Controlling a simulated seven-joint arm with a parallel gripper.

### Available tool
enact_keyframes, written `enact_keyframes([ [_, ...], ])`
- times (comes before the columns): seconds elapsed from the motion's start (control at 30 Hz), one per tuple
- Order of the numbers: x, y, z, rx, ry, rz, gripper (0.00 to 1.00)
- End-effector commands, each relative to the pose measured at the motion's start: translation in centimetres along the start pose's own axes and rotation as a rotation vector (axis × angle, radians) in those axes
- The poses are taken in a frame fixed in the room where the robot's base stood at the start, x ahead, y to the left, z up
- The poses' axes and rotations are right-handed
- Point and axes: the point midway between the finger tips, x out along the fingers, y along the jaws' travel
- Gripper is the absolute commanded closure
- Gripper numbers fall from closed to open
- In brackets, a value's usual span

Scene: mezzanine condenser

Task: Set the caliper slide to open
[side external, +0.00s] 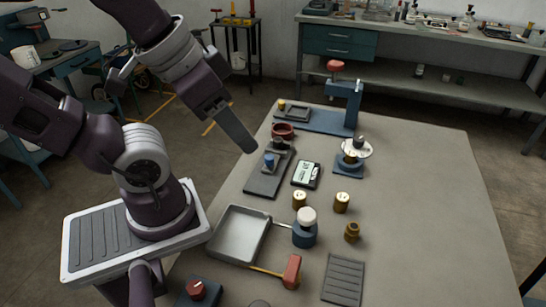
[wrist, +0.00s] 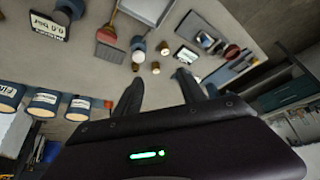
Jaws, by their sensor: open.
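The likely caliper slide is a dark flat rail (side external: 264,183) with a blue knob (side external: 269,161) on a grey block, lying at the left side of the table in the side view. A small display (side external: 306,175) with dark characters sits just right of it; the characters are too small to read. The display also shows in the wrist view (wrist: 187,55), beyond the fingers. My gripper (side external: 246,145) hangs above and left of the rail, apart from it. In the wrist view its two fingers (wrist: 159,80) are spread with nothing between them.
A red round dish (side external: 283,130) is behind the rail. A grey tray (side external: 239,234), brass weights (side external: 341,202), a white-topped blue bottle (side external: 305,232) and a red-headed tool (side external: 291,271) are in front. A blue stand (side external: 352,100) rises behind.

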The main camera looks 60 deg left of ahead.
Motion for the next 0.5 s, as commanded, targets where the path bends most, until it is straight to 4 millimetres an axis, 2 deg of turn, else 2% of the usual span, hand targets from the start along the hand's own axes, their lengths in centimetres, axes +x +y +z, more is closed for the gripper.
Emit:
enact_keyframes([
  [0.27,0.0,0.0,0.0,0.000,0.000,0.000,0.52],
  [0.33,0.0,-0.1,-0.2,-0.001,-0.007,-0.002,0.55],
  [0.43,0.6,-0.8,-1.8,-0.017,-0.085,-0.022,0.55],
  [0.5,1.9,-2.1,-4.0,-0.038,-0.191,-0.044,0.55],
])
